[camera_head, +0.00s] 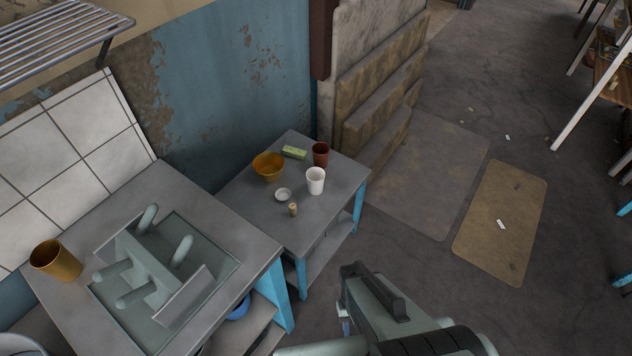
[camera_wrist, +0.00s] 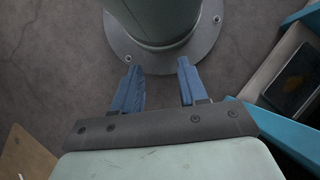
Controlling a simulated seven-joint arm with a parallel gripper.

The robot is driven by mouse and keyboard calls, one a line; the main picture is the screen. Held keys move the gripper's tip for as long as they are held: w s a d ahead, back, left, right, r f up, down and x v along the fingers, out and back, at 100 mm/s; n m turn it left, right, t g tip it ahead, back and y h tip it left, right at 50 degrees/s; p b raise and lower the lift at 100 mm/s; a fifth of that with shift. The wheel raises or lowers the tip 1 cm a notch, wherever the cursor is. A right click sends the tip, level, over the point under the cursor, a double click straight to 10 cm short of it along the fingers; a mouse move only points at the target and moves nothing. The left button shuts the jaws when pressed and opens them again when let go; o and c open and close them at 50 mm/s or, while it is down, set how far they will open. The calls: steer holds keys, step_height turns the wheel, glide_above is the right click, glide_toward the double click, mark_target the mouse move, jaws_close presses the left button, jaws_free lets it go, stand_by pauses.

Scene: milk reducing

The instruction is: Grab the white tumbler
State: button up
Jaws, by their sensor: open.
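The white tumbler (camera_head: 315,181) stands upright on the small grey table (camera_head: 268,213), near its right edge, in the head view. My gripper (camera_head: 345,318) is low in front of that table, well apart from the tumbler and below the tabletop in the picture. In the wrist view, the two blue fingers of my gripper (camera_wrist: 161,90) are spread with nothing between them. The tumbler does not show in the wrist view.
A brown cup (camera_head: 321,154) stands just behind the tumbler. A yellow bowl (camera_head: 268,166), a green box (camera_head: 294,152), a small white dish (camera_head: 283,194) and a small tan object (camera_head: 293,209) share the table. A larger counter (camera_head: 240,250) adjoins at left.

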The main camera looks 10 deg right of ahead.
stand_by(0.3)
steer(key=o, duration=1.1)
